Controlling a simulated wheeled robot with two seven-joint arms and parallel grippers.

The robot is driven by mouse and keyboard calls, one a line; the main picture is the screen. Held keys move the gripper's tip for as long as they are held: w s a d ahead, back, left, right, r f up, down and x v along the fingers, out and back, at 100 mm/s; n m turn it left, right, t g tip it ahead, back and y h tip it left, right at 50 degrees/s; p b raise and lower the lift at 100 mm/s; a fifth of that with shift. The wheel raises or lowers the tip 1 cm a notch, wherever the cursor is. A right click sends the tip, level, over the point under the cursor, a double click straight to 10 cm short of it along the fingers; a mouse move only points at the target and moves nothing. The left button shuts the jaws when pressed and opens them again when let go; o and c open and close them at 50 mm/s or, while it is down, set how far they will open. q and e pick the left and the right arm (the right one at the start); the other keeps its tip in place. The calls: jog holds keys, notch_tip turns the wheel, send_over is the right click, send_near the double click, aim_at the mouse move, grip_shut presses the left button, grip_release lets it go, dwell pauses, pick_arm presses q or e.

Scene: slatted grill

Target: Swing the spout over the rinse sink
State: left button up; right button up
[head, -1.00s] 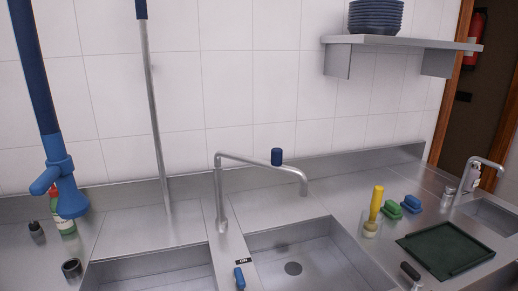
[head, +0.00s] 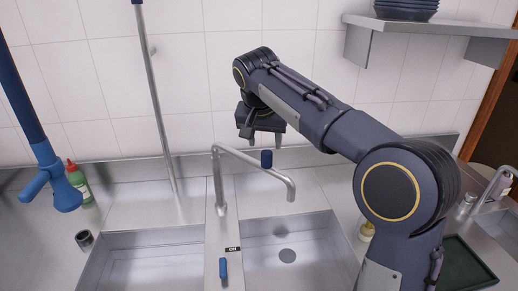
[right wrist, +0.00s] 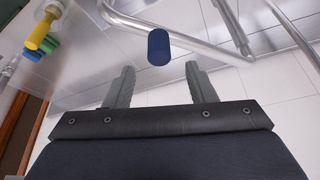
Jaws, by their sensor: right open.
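The metal spout (head: 248,160) rises from the strip between two sinks and reaches right, its down-turned end over the back of the right sink (head: 318,228). A blue knob (head: 266,158) stands on the spout; it also shows in the right wrist view (right wrist: 158,47). The left sink (head: 150,240) has no spout over it. I cannot tell from markings which one is the rinse sink. My right gripper (head: 264,142) is open and empty, just above and behind the knob in the head view. In the right wrist view the knob is beyond the fingertips, between their lines. My left gripper is not in view.
A blue spray handle (head: 60,190) hangs at the left near a green bottle (head: 79,182). A thin upright pipe (head: 156,100) stands behind the left sink. A blue-handled lever (head: 223,268) sits between the sinks. A shelf (head: 420,26) juts out at upper right.

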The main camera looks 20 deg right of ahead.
aim_at(267, 153)
jog(key=x, duration=0.6)
jog(key=shift+f+p, duration=0.3)
grip_shut()
